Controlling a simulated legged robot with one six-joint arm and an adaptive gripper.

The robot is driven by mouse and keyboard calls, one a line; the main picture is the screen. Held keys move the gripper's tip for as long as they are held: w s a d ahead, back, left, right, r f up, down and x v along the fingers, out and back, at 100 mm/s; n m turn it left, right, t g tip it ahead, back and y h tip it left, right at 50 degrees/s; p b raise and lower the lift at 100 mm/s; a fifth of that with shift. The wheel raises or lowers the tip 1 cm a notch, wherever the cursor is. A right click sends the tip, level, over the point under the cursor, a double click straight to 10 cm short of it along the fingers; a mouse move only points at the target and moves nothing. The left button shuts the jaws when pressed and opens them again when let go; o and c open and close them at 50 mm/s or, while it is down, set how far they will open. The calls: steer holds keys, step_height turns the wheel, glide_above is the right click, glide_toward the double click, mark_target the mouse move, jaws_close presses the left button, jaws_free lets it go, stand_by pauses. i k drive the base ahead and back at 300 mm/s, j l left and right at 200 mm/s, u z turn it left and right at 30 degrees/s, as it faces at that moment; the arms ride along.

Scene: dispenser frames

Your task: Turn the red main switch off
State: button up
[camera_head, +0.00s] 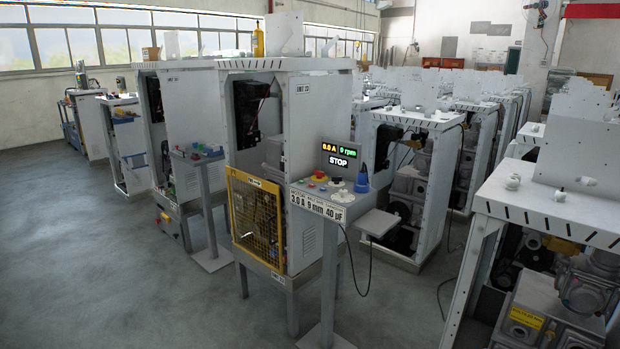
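A control panel (328,193) on a grey post stands just right of the picture's middle, beside a dispenser frame (300,125). A small red control (319,175) sits towards the back left of its top, with green, yellow and other small controls around it. Whether this is the main switch, and which way it is turned, is too small to tell. A black display (338,156) behind it shows an amp value, "9 rpm" and "STOP". A plate on the panel's front reads "3.0 A 9 mm 40 µF". My gripper is not in view.
A yellow mesh guard (254,218) closes the frame's lower front. A blue tool (362,178) stands at the panel's right end, above a small grey shelf (378,222) and a hanging cable. Another panel (196,156) stands left. The floor (110,265) at front left is clear.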

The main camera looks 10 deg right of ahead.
mark_target(320, 174)
steer(key=i+z, duration=0.1)
steer(key=i, duration=1)
steer(key=i+l, duration=0.1)
steer(key=i, duration=0.45)
steer(key=i+l, duration=0.15)
steer(key=i, duration=0.45)
steer(key=i+l, duration=0.1)
steer(key=i, duration=0.45)
